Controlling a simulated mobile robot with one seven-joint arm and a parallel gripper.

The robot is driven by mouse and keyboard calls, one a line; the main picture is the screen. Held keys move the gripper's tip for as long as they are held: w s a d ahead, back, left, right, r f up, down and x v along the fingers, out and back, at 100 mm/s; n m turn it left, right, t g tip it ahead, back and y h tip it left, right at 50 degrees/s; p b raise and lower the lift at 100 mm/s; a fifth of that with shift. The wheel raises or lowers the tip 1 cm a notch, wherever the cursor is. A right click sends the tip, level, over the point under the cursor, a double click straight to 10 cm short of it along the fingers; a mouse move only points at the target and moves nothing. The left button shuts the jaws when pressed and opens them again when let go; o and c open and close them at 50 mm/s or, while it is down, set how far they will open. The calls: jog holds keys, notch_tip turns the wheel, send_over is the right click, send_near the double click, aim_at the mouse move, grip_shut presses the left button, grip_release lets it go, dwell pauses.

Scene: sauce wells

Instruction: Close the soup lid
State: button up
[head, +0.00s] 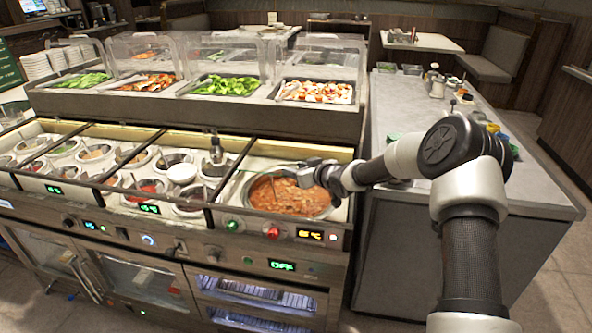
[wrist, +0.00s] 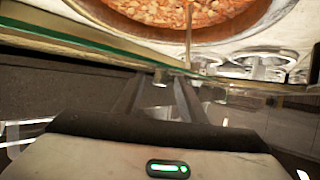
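The soup well (head: 290,196) is uncovered at the right end of the counter, full of orange-red chunky soup. The soup also shows at the top of the wrist view (wrist: 180,12). A clear pane with a green edge (wrist: 85,49) crosses the upper left of the wrist view; it looks like glass, and I cannot tell for sure that it is the soup lid. My gripper (head: 312,173) is over the back right part of the soup well in the head view. In the wrist view its two fingers (wrist: 157,98) stand apart with nothing clearly held between them.
Several smaller sauce wells (head: 150,185) line the counter to the left. A raised salad bar with clear guards (head: 240,58) stands behind. A grey side counter (head: 400,115) with small items is at the right, under my arm. Control knobs (head: 273,232) line the front.

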jog(key=p+v, duration=0.1)
jog(key=v, duration=1.6)
jog(key=shift+s+d+p, duration=0.15)
jog(key=shift+d+p, duration=0.05)
jog(key=shift+p, duration=0.2)
